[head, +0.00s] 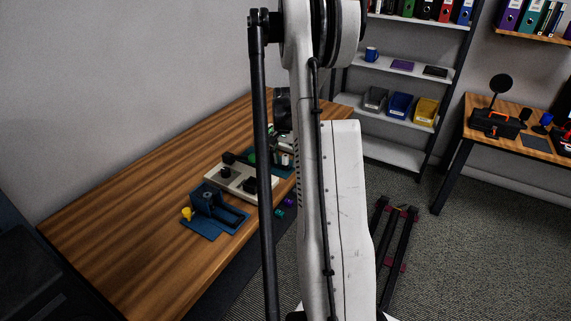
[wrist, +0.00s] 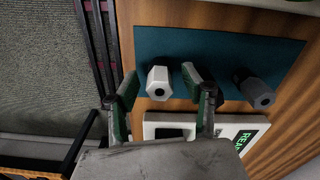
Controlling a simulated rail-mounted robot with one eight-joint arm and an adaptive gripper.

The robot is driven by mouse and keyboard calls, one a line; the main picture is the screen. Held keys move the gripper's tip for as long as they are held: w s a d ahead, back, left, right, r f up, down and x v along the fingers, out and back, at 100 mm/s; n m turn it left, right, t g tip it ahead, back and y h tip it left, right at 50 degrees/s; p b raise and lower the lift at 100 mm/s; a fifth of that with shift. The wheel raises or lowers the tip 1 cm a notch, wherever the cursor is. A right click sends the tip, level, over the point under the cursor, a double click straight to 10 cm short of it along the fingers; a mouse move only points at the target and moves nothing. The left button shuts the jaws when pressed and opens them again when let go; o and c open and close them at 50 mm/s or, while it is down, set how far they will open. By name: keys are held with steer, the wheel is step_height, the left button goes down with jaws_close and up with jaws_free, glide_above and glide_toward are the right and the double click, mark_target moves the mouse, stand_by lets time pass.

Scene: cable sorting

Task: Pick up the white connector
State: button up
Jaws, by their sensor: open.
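The white connector (wrist: 157,83), a short hexagonal piece with a hole in its end face, stands on a dark teal board (wrist: 225,55) in the wrist view. My gripper (wrist: 160,82) is open, with green-padded fingers to the left and right of the connector. In the head view my arm covers much of the far end of the table, and I cannot make out the white connector there.
A dark grey connector (wrist: 256,92) stands on the same board to the right.

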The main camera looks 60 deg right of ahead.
mark_target(286, 155)
steer(key=shift+f, duration=0.1)
steer(key=shift+c, duration=0.5)
jaws_close()
step_height(286, 155, up, 10)
steer(key=shift+f, duration=0.15)
step_height(286, 155, up, 5)
steer(key=shift+r+p, duration=0.15)
steer(key=shift+p, duration=0.95)
